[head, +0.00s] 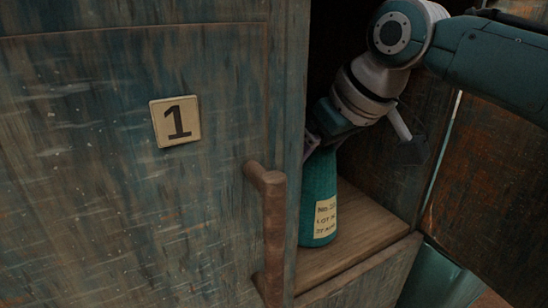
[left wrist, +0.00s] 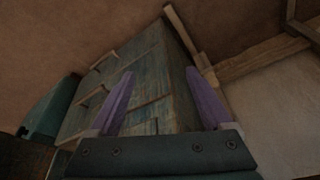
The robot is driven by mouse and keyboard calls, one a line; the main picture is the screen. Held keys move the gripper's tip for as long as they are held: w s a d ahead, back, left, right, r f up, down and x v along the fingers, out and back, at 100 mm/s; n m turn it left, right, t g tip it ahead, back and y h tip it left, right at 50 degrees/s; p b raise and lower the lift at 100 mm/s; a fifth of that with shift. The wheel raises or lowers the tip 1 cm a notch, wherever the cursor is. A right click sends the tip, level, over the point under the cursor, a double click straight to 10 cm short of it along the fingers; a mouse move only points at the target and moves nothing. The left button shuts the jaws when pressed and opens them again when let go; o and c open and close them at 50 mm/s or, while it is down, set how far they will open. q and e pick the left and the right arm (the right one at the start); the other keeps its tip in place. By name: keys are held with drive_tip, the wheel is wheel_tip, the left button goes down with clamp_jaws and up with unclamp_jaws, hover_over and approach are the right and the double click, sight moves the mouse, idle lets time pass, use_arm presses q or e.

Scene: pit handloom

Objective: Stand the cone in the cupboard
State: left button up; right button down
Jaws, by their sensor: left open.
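The cone (head: 319,200) is teal with a cream label, and stands upright on the wooden floor (head: 365,236) inside the open right side of the cupboard (head: 215,75). My right gripper (head: 316,146) reaches in from the right and is at the cone's top. A purple finger shows there, but the gripper's body hides the cone's tip and the other finger, so I cannot tell whether it grips. My left gripper (left wrist: 159,72) shows in the left wrist view only, its two purple fingers apart with nothing between them. Beyond them is a weathered blue-green wooden cabinet with handles (left wrist: 152,75).
A closed door with a "1" plate (head: 175,121) and a wooden handle (head: 271,215) stands just left of the opening. A brown panel (head: 490,190) bounds the right side. A teal container (head: 436,279) sits low at the right.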

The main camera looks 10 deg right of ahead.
unclamp_jaws()
idle(0.3)
drive_tip(key=shift+p+v, duration=1.05)
drive_tip(key=shift+p, duration=0.15)
drive_tip(key=s+d+p, duration=0.5)
drive_tip(key=s+d, duration=0.1)
drive_tip(key=s, duration=0.3)
drive_tip(key=s+a+f, duration=0.3)
drive_tip(key=s+a, duration=0.2)
drive_tip(key=s, duration=0.7)
drive_tip(key=s+d+r+m+g+h, duration=0.1)
drive_tip(key=s+d+m+g+h, duration=0.1)
drive_tip(key=s+d, duration=0.4)
drive_tip(key=s+m+h, duration=0.1)
drive_tip(key=s+m, duration=0.1)
drive_tip(key=s, duration=0.2)
